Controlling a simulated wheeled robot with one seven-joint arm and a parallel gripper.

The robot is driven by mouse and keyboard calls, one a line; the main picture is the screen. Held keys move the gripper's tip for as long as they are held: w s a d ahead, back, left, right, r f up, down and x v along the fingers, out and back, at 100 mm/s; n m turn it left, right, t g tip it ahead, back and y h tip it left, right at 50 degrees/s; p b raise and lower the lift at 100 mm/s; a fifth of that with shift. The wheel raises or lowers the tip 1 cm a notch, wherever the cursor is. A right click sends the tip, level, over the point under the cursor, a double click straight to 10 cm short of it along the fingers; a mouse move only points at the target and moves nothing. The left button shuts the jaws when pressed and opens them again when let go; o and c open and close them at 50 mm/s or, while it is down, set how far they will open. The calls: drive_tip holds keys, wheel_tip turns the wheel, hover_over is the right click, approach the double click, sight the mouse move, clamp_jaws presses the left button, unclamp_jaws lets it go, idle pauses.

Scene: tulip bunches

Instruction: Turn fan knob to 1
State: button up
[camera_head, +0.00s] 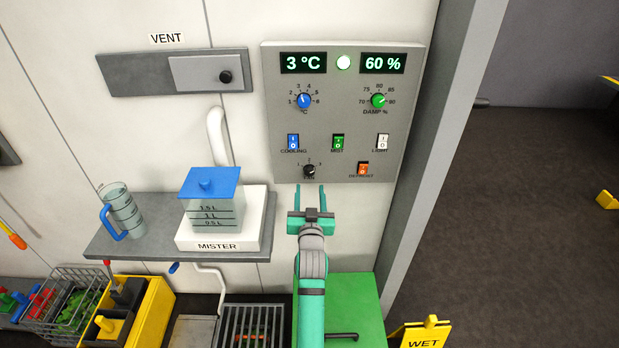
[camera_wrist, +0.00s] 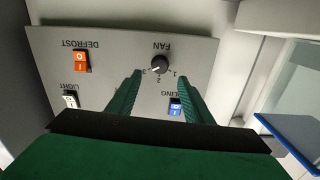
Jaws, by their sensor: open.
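The fan knob (camera_head: 309,170) is small and black, low on the grey control panel (camera_head: 275,110). It also shows in the wrist view (camera_wrist: 159,63), where the panel appears upside down under the label FAN. There its white pointer mark slants to the lower left, away from the 1 on the lower right; 2 is below it. My gripper (camera_head: 310,188) is open and empty, just below the knob in the head view. In the wrist view its two green fingers (camera_wrist: 160,77) point toward the knob, one on each side.
Nearby on the panel are the orange defrost switch (camera_head: 362,168), blue cooling switch (camera_head: 293,141), green mist switch (camera_head: 338,142) and light switch (camera_head: 382,141). The mister (camera_head: 216,245) stands on a shelf (camera_head: 110,242) to the left. A green cabinet (camera_head: 358,300) is below.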

sight(309, 173)
drive_tip(key=w, duration=0.8)
drive_tip(key=shift+a, duration=0.4)
drive_tip(key=shift+c, duration=0.5)
drive_tip(key=c, duration=1)
